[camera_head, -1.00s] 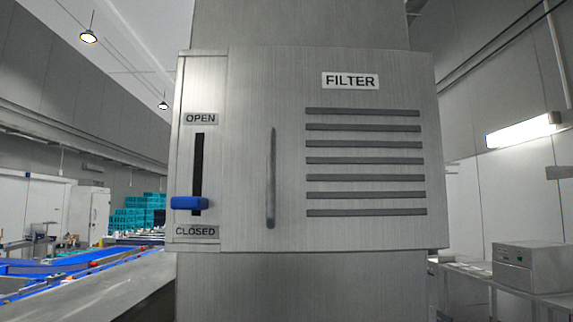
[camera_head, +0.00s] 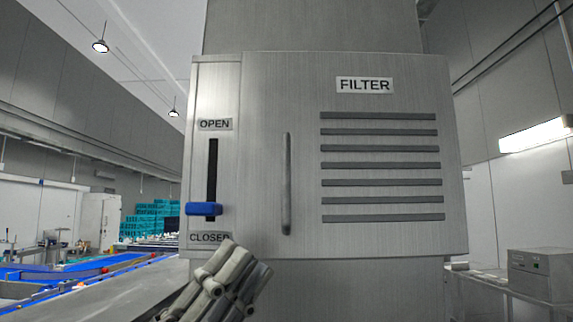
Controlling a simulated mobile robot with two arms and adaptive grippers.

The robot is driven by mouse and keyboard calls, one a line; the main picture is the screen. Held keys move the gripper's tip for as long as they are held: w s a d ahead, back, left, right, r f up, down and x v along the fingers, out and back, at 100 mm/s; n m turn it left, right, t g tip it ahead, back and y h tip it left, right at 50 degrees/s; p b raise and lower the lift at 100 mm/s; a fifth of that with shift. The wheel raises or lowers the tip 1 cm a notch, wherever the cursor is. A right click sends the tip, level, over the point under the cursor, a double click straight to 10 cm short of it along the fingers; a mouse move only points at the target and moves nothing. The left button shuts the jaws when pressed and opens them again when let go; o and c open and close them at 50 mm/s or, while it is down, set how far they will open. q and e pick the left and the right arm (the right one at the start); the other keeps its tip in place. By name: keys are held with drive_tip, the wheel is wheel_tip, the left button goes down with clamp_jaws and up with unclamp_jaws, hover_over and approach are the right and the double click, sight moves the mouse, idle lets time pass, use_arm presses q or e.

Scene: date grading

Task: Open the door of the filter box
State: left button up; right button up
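The filter box (camera_head: 390,240) is a brushed-metal box on a metal column, labelled FILTER. Its door (camera_head: 265,150) is shut, with a vertical bar handle (camera_head: 286,185) near its left edge and several dark slots on the right. Left of the door, a blue slide lever (camera_head: 204,209) sits low in a dark vertical slot, just above the CLOSED label (camera_head: 208,238); the OPEN label is at the top. My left gripper (camera_head: 243,268) is at the bottom, below the lever and left of the handle, partly covering the CLOSED label. Its fingers look together and empty. My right gripper is not in view.
A conveyor with blue belts (camera_head: 85,268) and stacked teal crates (camera_head: 150,222) stand at the left behind the box. A grey device (camera_head: 541,275) stands on a table at the lower right. The space before the door is clear.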

sight(284, 164)
use_arm(q)
drive_tip(key=s+d+r+m+g+y, duration=0.45)
drive_tip(key=d+m+g+y, duration=0.2)
drive_tip(key=d+m, duration=0.4)
drive_tip(key=w+a+r+n+t+y, duration=0.4)
drive_tip(key=a+r+t+y, duration=0.6)
drive_tip(key=a+t, duration=0.1)
drive_tip(key=shift+m, duration=0.25)
drive_tip(key=p+x, duration=0.2)
drive_tip(key=x, duration=0.2)
drive_tip(key=p+x, duration=0.2)
drive_tip(key=x, duration=0.3)
drive_tip(key=shift+w+d+f+p, duration=0.1)
drive_tip(key=shift+d+f+p, duration=0.15)
drive_tip(key=shift+d+p, duration=0.15)
drive_tip(key=shift+w+d+f, duration=0.1)
drive_tip(key=shift+w+d, duration=0.05)
drive_tip(key=shift+w, duration=0.2)
drive_tip(key=shift+c, duration=0.2)
clamp_jaws()
